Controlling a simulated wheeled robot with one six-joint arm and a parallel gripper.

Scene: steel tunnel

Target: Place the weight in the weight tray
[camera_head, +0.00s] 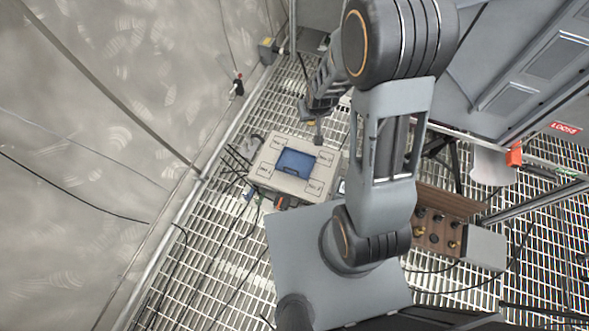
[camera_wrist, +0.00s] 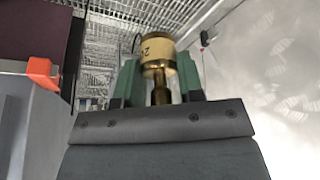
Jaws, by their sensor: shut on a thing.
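My gripper (camera_wrist: 158,85) is shut on a brass weight (camera_wrist: 158,50), held by its narrow neck between the green fingers in the wrist view. The weight has dark markings on its wide body, only partly legible. In the head view my gripper (camera_head: 318,136) is at the upper edge of a pale box with a blue panel (camera_head: 320,172). The held weight is too small to make out clearly there. A brown wooden tray (camera_head: 463,205) with several dark and brass round pieces or holes stands right of my arm and apart from my gripper. It looks like the weight tray.
A grey box (camera_head: 484,246) adjoins the brown tray's right side. The floor is metal grating (camera_head: 215,255) with loose cables. A pale curved wall (camera_head: 110,110) lies left and a grey cabinet (camera_head: 520,60) upper right. An orange piece (camera_head: 514,154) sits on a rail.

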